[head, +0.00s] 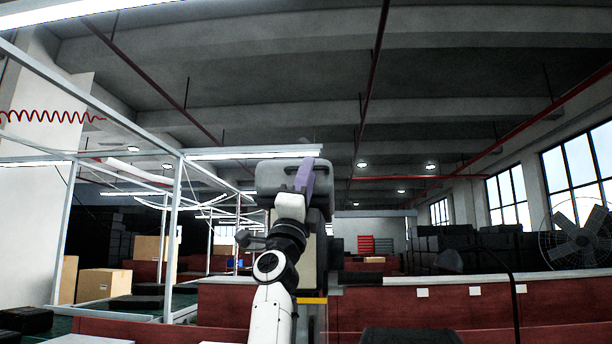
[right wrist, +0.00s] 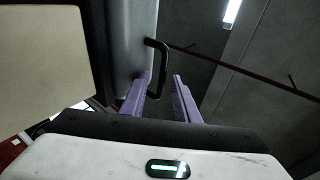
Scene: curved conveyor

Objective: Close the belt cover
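The belt cover (head: 272,174) is a grey rounded panel at the top of the machine in the middle of the head view. It appears raised. My right gripper (head: 307,173), with purple fingers, is up in front of the cover and hides part of it. In the right wrist view the two fingers (right wrist: 160,90) are apart. A black bar handle (right wrist: 166,58) on the dark grey cover side (right wrist: 128,45) shows in line with the gap between them. I cannot tell whether the fingers touch the handle. My left gripper is not in view.
A beige panel (right wrist: 45,55) fills the left of the right wrist view, close to the gripper. Red low walls (head: 440,305) run behind the machine. A white frame (head: 170,235) and cardboard boxes (head: 103,284) stand at left. A large fan (head: 578,232) stands at far right.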

